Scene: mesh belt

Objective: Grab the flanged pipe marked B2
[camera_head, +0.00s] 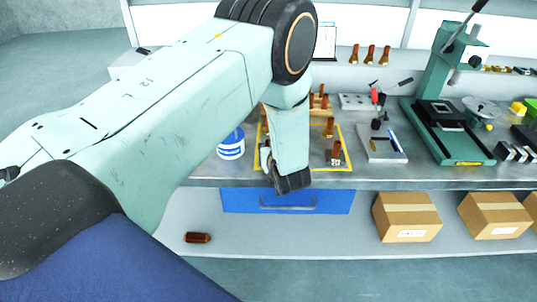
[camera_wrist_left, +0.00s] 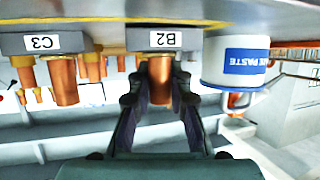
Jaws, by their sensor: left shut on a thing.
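In the left wrist view, which looks upside down, the copper flanged pipe marked B2 (camera_wrist_left: 160,72) stands at a grey base with a white B2 label (camera_wrist_left: 154,39). My left gripper (camera_wrist_left: 158,98) has its dark fingers on both sides of this pipe, shut on it. In the head view my left gripper (camera_head: 290,180) is at the front edge of the bench, and my arm hides the B2 pipe. Another copper pipe, marked C3 (camera_wrist_left: 64,80), stands beside it, apart from the fingers. My right gripper is not in view.
A white paste tub (camera_head: 231,145) with a blue label is close beside the gripper, also in the wrist view (camera_wrist_left: 236,62). More copper pipes (camera_head: 329,127) stand within the yellow outline. A green press (camera_head: 448,110) is to the right. Cardboard boxes (camera_head: 407,217) sit on the lower shelf.

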